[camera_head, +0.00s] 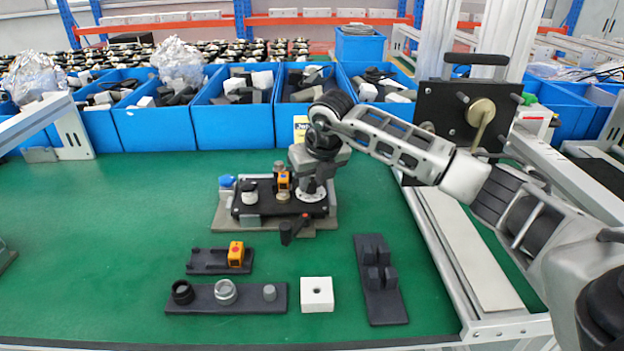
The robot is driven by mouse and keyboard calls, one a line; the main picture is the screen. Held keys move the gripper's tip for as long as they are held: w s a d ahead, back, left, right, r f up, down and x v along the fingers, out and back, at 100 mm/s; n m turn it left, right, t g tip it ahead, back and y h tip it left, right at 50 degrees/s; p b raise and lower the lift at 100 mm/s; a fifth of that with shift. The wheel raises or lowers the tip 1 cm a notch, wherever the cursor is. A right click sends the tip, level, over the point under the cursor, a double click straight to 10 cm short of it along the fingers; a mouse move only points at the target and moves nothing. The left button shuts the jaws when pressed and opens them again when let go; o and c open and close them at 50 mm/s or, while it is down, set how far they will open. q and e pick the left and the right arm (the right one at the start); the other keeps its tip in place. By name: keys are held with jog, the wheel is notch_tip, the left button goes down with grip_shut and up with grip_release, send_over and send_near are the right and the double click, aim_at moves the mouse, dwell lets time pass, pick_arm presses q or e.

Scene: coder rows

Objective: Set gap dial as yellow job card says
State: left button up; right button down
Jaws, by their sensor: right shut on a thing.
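The yellow job card (301,128) stands at the back of the green table, against the blue bins; its writing is too small to read. The black fixture (262,207) sits on a grey base plate (224,219) in front of it. A pale round dial (313,194) is at the fixture's right end. My right gripper (312,183) points down over this dial and is shut on what appears to be its knob, which the gripper largely hides. The dial's marks cannot be read. My left gripper is out of view.
The fixture also carries a blue knob (226,181), a white cylinder (249,192), an orange block (284,181) and a black lever (291,230). In front lie dark holders (204,299), a white block (317,294) and a dark rack (385,307).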

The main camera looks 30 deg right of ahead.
jog(key=shift+m, duration=0.4)
jog(key=m+h, duration=0.1)
jog(key=m, duration=0.1)
jog(key=shift+w+a+m, duration=0.1)
jog(key=shift+a+m, duration=0.05)
jog(key=shift+m, duration=0.25)
pick_arm(q)
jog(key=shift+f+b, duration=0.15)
jog(key=shift+b, duration=0.3)
pick_arm(e)
jog(key=shift+r+m+g+h, duration=0.1)
jog(key=shift+m+g+h, duration=0.25)
jog(key=shift+m, duration=0.7)
jog(key=shift+m+g+h, duration=0.25)
jog(key=shift+m+h, duration=0.2)
jog(key=shift+m, duration=0.6)
jog(key=c, duration=1.2)
grip_release()
jog(key=shift+c, duration=0.2)
